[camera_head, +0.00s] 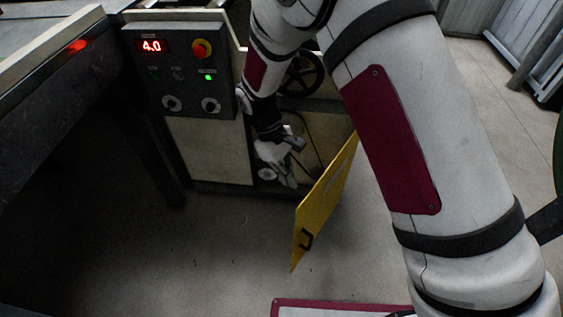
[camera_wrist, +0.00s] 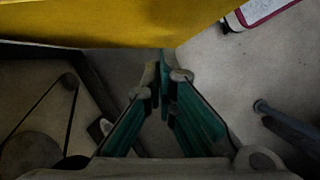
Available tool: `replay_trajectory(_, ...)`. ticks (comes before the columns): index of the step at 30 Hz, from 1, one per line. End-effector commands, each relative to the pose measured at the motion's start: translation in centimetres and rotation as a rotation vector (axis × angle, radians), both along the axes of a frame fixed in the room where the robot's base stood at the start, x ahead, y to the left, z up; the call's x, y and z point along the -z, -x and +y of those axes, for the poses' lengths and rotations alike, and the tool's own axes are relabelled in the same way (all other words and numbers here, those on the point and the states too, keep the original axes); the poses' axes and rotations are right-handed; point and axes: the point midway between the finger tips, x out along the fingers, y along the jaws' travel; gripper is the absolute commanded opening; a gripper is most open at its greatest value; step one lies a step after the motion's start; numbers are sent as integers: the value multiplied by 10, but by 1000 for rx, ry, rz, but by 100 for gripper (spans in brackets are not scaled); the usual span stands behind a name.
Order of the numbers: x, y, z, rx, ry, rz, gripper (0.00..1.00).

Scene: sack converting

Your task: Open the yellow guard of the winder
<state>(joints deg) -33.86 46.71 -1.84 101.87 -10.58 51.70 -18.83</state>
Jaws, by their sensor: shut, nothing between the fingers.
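The yellow guard (camera_head: 323,205) stands swung out from the front of the winder (camera_head: 210,150), at a wide angle to it. Its dark handle (camera_head: 307,239) is near the lower free edge. In the wrist view the guard (camera_wrist: 90,25) fills the top of the picture. My gripper (camera_head: 287,181) is low in front of the winder's opening, left of the guard, on its inner side. Its green fingers (camera_wrist: 160,84) are shut and empty. The fingertips look close to the guard's edge in the wrist view; I cannot tell whether they touch.
A control panel (camera_head: 178,75) with a red 4.0 display, a red stop button (camera_head: 201,49) and a lit green lamp is left of my arm. A black handwheel (camera_head: 304,74) is behind my arm. A dark-legged table (camera_head: 60,110) stands at left. The floor (camera_head: 215,255) in front is clear.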

Motion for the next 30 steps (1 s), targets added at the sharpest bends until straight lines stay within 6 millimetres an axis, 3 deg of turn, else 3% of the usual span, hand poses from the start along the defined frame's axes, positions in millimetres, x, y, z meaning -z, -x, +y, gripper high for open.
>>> replay_trajectory(7,-3,13,-24,2,-2,-3,0)
replay_trajectory(22,-4,18,-31,-7,0,-3,0)
replay_trajectory(30,-6,44,-72,-142,1,-1,0)
